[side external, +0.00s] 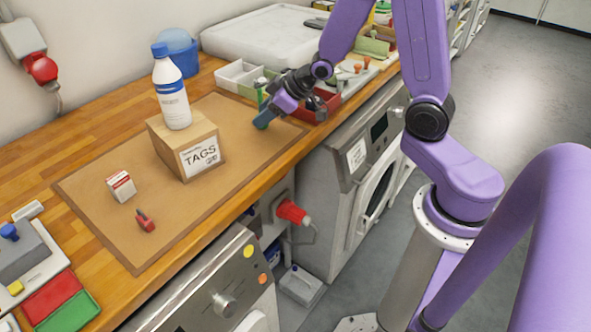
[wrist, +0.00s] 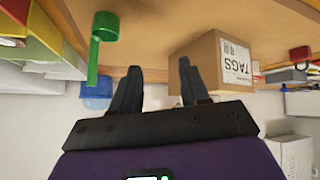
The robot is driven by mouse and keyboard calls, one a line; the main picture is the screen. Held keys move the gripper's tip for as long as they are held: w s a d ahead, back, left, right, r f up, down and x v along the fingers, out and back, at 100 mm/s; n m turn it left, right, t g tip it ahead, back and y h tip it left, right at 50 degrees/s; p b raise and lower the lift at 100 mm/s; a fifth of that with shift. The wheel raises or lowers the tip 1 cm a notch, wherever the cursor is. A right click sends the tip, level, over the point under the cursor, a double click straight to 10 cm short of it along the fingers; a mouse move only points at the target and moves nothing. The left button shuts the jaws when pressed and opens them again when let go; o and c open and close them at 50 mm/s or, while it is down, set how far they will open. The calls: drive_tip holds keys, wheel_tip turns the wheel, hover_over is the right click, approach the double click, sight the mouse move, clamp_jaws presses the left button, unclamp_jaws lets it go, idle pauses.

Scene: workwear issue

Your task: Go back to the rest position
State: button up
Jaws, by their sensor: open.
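My gripper (side external: 266,118) is over the right end of the brown mat (side external: 100,190), close to the bench's front edge. In the wrist view my gripper (wrist: 157,80) shows two dark fingers spread apart with nothing between them. The wrist picture appears upside down. A cardboard box marked TAGS (side external: 185,150) stands on the mat, left of my gripper and apart from it. The box also shows in the wrist view (wrist: 200,55), beyond the right finger.
A white bottle with a blue cap (side external: 172,92) stands on the box. A small white-and-red box (side external: 121,187) and a red item (side external: 145,221) lie on the mat's left part. An open white bin (side external: 237,76) is behind my gripper. A green object (wrist: 98,50) is near the left finger.

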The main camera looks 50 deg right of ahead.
drive_tip(key=s+a+r+n+g, duration=0.2)
drive_tip(key=s, duration=0.8)
drive_tip(key=s+a+r+n+g+h, duration=0.1)
drive_tip(key=s+a+r+n+g, duration=0.1)
drive_tip(key=s, duration=0.8)
drive_tip(key=s+a+r+n+g+h, duration=0.1)
drive_tip(key=s+a+n+g, duration=0.1)
drive_tip(key=s, duration=0.9)
drive_tip(key=shift+r+n+g, duration=0.4)
drive_tip(key=shift+n+g, duration=0.1)
drive_tip(key=shift+g, duration=0.6)
